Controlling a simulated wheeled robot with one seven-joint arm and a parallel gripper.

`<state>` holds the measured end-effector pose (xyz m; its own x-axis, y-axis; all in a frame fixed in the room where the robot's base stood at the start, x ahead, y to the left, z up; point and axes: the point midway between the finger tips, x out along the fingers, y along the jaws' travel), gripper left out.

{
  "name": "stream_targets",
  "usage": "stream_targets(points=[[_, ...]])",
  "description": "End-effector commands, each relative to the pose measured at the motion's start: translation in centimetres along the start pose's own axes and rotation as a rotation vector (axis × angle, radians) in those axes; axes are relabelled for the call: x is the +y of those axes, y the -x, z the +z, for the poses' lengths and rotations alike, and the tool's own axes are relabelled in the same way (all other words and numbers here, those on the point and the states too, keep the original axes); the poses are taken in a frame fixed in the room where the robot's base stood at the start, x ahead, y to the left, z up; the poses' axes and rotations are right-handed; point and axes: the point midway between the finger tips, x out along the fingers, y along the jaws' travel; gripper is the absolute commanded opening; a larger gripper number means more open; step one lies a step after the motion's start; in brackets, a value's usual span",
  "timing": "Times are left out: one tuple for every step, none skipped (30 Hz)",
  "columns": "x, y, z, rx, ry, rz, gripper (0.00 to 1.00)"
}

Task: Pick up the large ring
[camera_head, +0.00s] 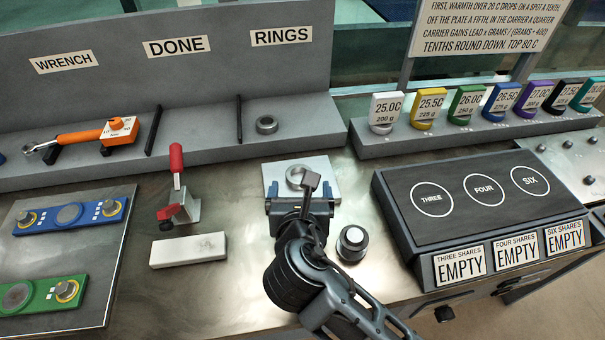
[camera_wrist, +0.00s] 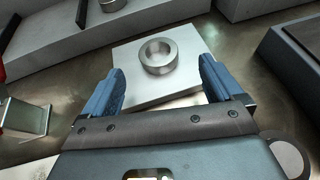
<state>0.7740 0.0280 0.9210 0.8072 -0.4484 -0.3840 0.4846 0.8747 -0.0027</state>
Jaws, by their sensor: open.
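A grey metal ring (camera_wrist: 158,57) lies flat on a light square plate (camera_wrist: 190,40) in the wrist view. In the head view this ring (camera_head: 295,176) is partly hidden behind my gripper, on the plate (camera_head: 318,165). My gripper (camera_wrist: 162,88) is open, its blue fingers on either side of the plate's near part, with the ring ahead of them and nothing between them. It also shows in the head view (camera_head: 300,198). Another grey ring (camera_head: 267,125) lies on the shelf under the RINGS label. It looks smaller, though it is farther away.
A red-handled clamp (camera_head: 178,195) and a pale bar (camera_head: 188,250) stand left of my gripper. A round metal weight (camera_head: 352,241) stands close on its right. A dark box with circles (camera_head: 470,200) is farther right. An orange wrench (camera_head: 90,136) lies on the back shelf.

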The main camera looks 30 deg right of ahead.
Motion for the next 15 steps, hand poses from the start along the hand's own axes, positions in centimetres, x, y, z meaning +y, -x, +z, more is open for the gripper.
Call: stream_targets(points=[[0.0, -0.6, 0.1, 0.000, -0.001, -0.002, 0.93], [-0.1, -0.9, 0.1, 0.000, -0.002, -0.003, 0.93], [0.0, -1.2, 0.1, -0.001, -0.002, -0.002, 0.93], [0.0, -1.5, 0.1, -0.001, -0.001, -0.002, 0.93], [0.0, -1.8, 0.1, -0.001, -0.001, -0.002, 0.93], [0.1, -2.2, 0.0, 0.000, -0.002, -0.002, 0.93], [0.1, -2.7, 0.0, 0.000, -0.002, -0.002, 0.93], [0.2, -3.1, 0.1, -0.001, -0.003, -0.002, 0.93], [0.3, -3.8, 0.0, 0.000, -0.002, -0.002, 0.93], [0.4, -4.2, 0.0, -0.001, -0.003, -0.002, 0.93], [0.3, -4.7, -0.1, 0.000, -0.003, -0.002, 0.93], [0.3, -5.2, -0.1, -0.001, -0.004, -0.002, 0.93], [0.4, -5.5, -0.1, -0.001, -0.003, -0.001, 0.93], [0.3, -5.8, -0.1, 0.000, -0.003, -0.001, 0.93], [0.3, -6.0, -0.1, 0.000, -0.003, -0.001, 0.93]])
